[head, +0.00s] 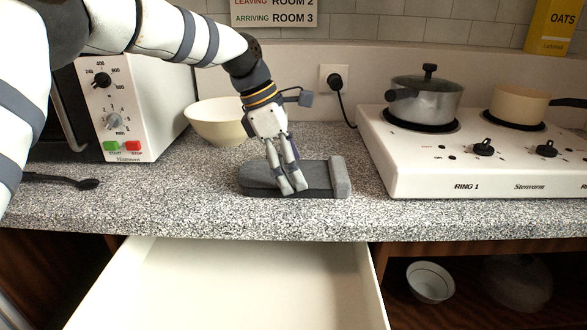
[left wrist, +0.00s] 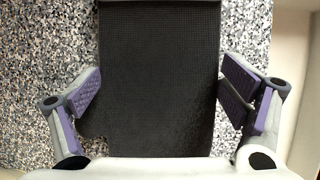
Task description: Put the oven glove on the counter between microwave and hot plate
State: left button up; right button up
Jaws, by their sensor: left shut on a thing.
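The grey oven glove (head: 320,179) lies flat on the counter (head: 210,205), between the microwave (head: 137,95) and the white hot plate (head: 470,160). Its thick cuff points right, toward the hot plate. My left gripper (head: 292,187) is over the glove's middle with its fingers down and shut on it. In the left wrist view the dark glove (left wrist: 160,60) fills the space between the two fingers, with speckled counter beyond. I cannot tell whether the glove's whole underside touches the counter. My right gripper is not in view.
A cream bowl (head: 215,125) stands behind the glove to the left. A lidded pot (head: 425,97) and a cream pan (head: 517,104) sit on the hot plate. A black utensil (head: 62,181) lies before the microwave. An open white drawer (head: 230,285) juts out below the counter.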

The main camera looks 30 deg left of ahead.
pick_arm(q)
jog(key=shift+w, duration=0.5)
jog(key=o, duration=1.4)
jog(key=shift+s+r, duration=0.15)
jog(key=v, duration=1.2)
jog(key=shift+p, duration=0.3)
